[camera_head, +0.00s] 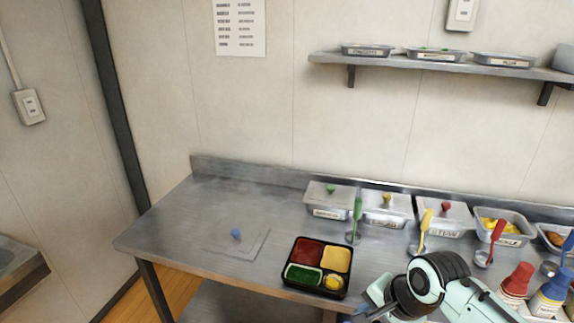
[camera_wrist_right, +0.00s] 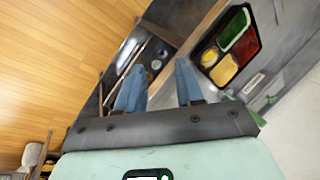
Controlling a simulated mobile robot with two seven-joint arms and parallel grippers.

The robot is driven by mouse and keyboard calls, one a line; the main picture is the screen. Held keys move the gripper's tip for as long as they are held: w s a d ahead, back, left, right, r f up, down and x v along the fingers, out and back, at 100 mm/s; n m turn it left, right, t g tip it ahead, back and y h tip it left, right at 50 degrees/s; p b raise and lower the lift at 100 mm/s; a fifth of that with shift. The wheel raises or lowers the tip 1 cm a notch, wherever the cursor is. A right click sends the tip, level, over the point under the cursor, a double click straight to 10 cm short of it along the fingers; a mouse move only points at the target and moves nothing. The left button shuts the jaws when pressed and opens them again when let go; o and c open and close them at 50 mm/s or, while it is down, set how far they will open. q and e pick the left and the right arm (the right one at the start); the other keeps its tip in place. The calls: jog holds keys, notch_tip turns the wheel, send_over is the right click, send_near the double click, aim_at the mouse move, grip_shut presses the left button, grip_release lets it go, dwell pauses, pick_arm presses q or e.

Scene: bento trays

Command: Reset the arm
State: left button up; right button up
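My right arm (camera_head: 430,285) comes in at the bottom right of the head view, bent in front of the counter. Its gripper (camera_wrist_right: 160,66) shows in the wrist view with two blue fingers spread apart and nothing between them. The black bento tray (camera_head: 293,287) lies on the counter, left of my right arm. Its compartments hold red, yellow and green fillings and a small round yellow item. The tray also shows in the right wrist view (camera_wrist_right: 206,57), beyond the fingers and apart from them. My left arm and gripper are out of view.
A steel lid (camera_head: 220,243) with a blue knob lies flat on the left of the metal counter (camera_head: 170,215). Lidded bins (camera_head: 327,197) and open food bins line the back. Coloured ladles (camera_head: 356,215) stand before them. Bottles (camera_head: 515,285) stand at right. The counter's left is mostly clear.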

notch_tip(320, 180, down, 24)
jog(key=s+a+n+g+p, duration=0.2)
jog(key=a+n+g+p, duration=0.1)
jog(key=p, duration=0.2)
pick_arm(q)
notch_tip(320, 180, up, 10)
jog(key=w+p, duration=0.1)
jog(key=p, duration=0.4)
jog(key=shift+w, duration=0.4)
pick_arm(e)
jog(key=s+f+n, duration=0.1)
jog(key=s+f, duration=0.6)
jog(key=s, duration=0.4)
jog(key=s+f+n+g+y, duration=0.1)
jog(key=s+f+n, duration=0.1)
jog(key=s+f, duration=0.5)
jog(key=s+a, duration=0.1)
jog(key=s, duration=0.3)
jog(key=shift+f+n+g, duration=0.3)
jog(key=shift+s, duration=0.1)
